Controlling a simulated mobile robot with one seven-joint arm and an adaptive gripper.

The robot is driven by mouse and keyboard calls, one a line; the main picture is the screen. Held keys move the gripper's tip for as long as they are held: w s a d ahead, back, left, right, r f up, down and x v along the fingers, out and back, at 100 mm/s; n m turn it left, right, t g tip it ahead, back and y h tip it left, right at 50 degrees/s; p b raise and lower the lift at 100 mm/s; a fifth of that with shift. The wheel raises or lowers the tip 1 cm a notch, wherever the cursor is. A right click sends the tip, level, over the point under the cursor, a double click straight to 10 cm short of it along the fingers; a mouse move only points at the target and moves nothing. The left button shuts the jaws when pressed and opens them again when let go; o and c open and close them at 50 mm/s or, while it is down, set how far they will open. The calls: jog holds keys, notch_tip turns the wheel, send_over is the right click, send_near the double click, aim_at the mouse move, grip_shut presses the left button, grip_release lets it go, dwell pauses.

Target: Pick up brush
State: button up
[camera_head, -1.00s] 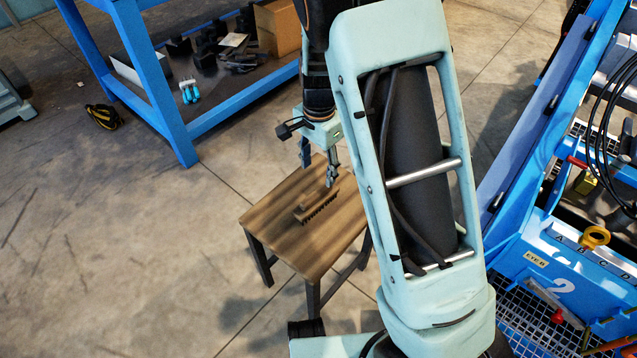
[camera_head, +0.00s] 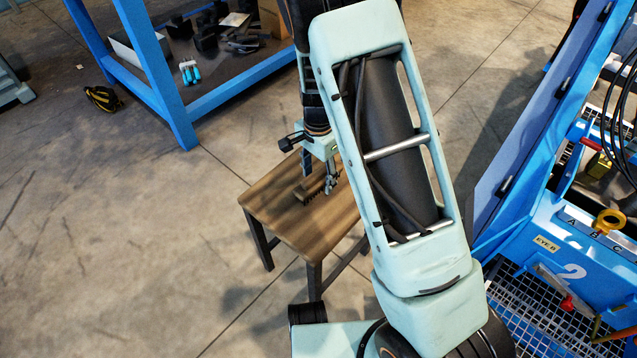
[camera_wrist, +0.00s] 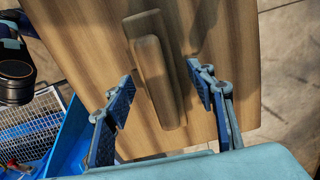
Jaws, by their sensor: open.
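The brush (camera_head: 303,194) lies on a small wooden stool (camera_head: 270,220), its wooden back up and dark bristles against the seat. In the wrist view the brush (camera_wrist: 155,72) is a long wooden block with a raised handle strip. My gripper (camera_head: 319,190) points down over the stool and overlaps the brush in the head view. In the wrist view my gripper (camera_wrist: 164,90) is open, with one finger on each side of the brush's lower part. Bare wood shows between each finger and the brush. Its height above the brush is hard to tell.
A blue workbench (camera_head: 165,95) with things on its lower shelf stands behind at left. A blue rack (camera_head: 560,240) with tools and a wire basket stands at right. The floor (camera_head: 110,240) left of the stool is clear.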

aim_at(318, 171)
jog(key=shift+r, duration=0.1)
jog(key=c, duration=1.4)
jog(key=shift+r, duration=0.1)
jog(key=shift+r, duration=0.3)
notch_tip(318, 171, up, 2)
jog(key=shift+r+p, duration=0.1)
jog(key=shift+p, duration=0.55)
jog(key=s+d+r+p, duration=0.2)
jog(key=s+r+p, duration=0.3)
jog(key=s+r, duration=0.5)
jog(key=s, duration=0.4)
jog(key=shift+w, duration=0.1)
